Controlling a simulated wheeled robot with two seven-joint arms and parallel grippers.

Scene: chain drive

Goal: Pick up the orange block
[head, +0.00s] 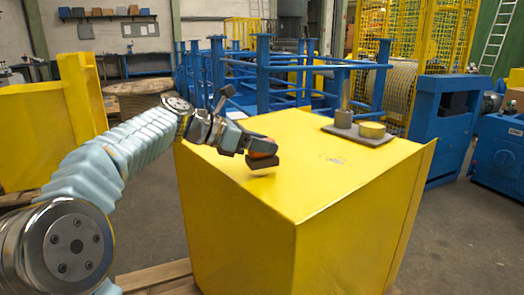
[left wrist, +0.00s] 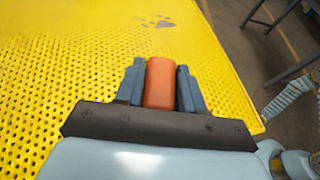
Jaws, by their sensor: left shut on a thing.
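The orange block (left wrist: 159,82) is between the two fingers of my left gripper (left wrist: 160,88) in the left wrist view, and the gripper is shut on it. In the head view my left gripper (head: 262,155) is over the left part of the yellow box-like stand (head: 350,215). A bit of the orange block (head: 262,146) shows there; the gripper hides the rest. I cannot tell whether the block touches the yellow top or is held above it. My right gripper is not in view.
A grey plate (head: 352,138) at the back right of the yellow top bears a grey cup (head: 343,118) with something upright in it and a low yellow round piece (head: 372,130). The front and middle of the top are clear. Blue railings (head: 270,75) stand behind.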

